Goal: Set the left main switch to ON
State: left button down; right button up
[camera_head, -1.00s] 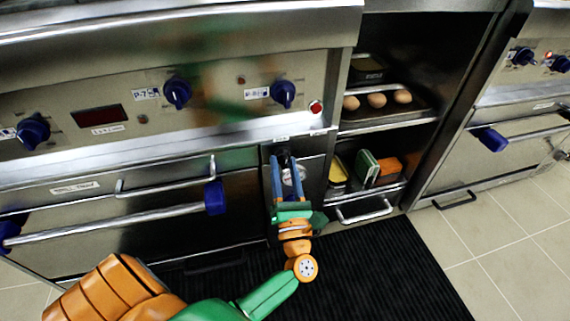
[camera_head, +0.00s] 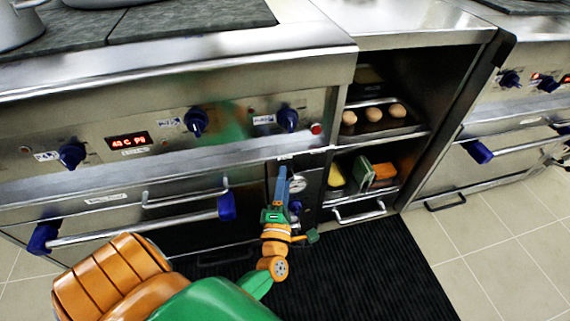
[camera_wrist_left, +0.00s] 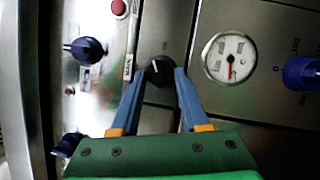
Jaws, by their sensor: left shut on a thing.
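The left main switch is a round black knob (camera_wrist_left: 159,88) on the steel panel, centred between my fingers in the left wrist view. A label reading MAIN (camera_wrist_left: 129,66) is beside it. My left gripper (camera_wrist_left: 160,74) is shut on this knob, with one blue finger at each side. In the head view my left gripper (camera_head: 283,170) is at the narrow panel under the range's front edge, fingers seen nearly edge-on, hiding the knob. The range's display (camera_head: 128,139) is lit with red characters. My right gripper is not in view.
A round gauge (camera_wrist_left: 230,57) and a blue knob (camera_wrist_left: 301,72) are close to the switch. A red button (camera_head: 316,129) and blue control knobs (camera_head: 287,118) are above. The oven handle (camera_head: 140,222) projects on the left. Open shelves (camera_head: 433,132) with food are on the right.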

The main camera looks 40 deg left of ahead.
pick_arm(q)
jog(key=shift+r+m+g+h+p, duration=0.15)
jog(key=shift+m+g+h+p, duration=0.2)
jog(key=shift+m+p, duration=0.95)
jog(key=shift+r+m+g+h+p, duration=0.15)
jog(key=shift+m+g+h+p, duration=0.15)
jog(key=shift+m+p, duration=1)
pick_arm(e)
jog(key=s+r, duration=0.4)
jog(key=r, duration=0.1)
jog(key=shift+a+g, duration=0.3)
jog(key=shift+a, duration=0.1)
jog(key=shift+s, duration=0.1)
pick_arm(q)
jog(key=shift+c, duration=2)
grip_release()
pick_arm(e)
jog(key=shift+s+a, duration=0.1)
pick_arm(q)
jog(key=v, duration=0.7)
jog(key=shift+p, duration=0.4)
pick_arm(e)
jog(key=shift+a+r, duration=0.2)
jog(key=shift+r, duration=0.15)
